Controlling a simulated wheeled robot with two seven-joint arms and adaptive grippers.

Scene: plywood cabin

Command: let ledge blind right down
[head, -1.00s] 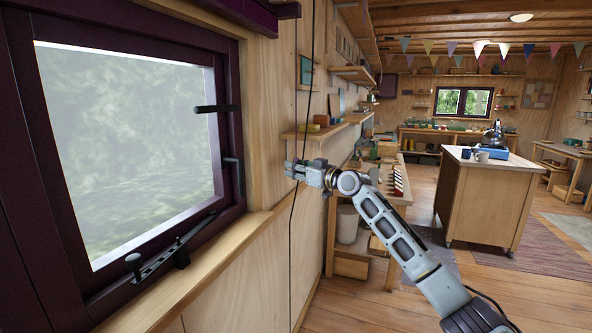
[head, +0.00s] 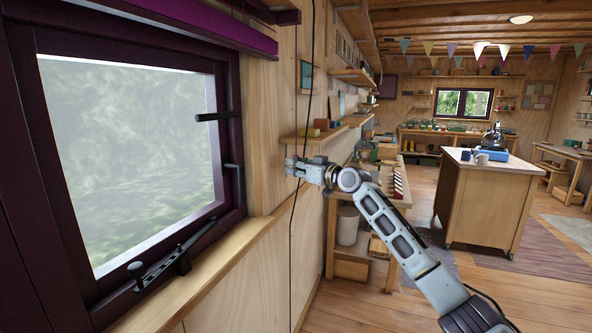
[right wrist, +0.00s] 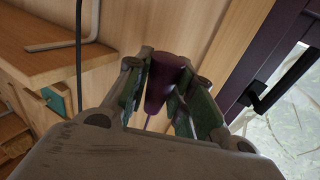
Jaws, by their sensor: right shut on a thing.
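The blind (head: 190,22) is a purple strip across the top of the dark-framed window (head: 135,150) in the head view. Its lower edge sits near the top of the glass, and most of the pane is uncovered. A dark cord (head: 311,60) hangs on the wall right of the window and passes by my right gripper (head: 292,168). In the right wrist view, my right gripper (right wrist: 168,85) is shut on a dark purple cord pull (right wrist: 161,82), with a thin purple line below it. My left gripper is not in view.
A wooden sill (head: 190,290) runs under the window, with a black window stay (head: 165,262) above it. Small shelves (head: 315,137) with objects stick out from the wall beyond my gripper.

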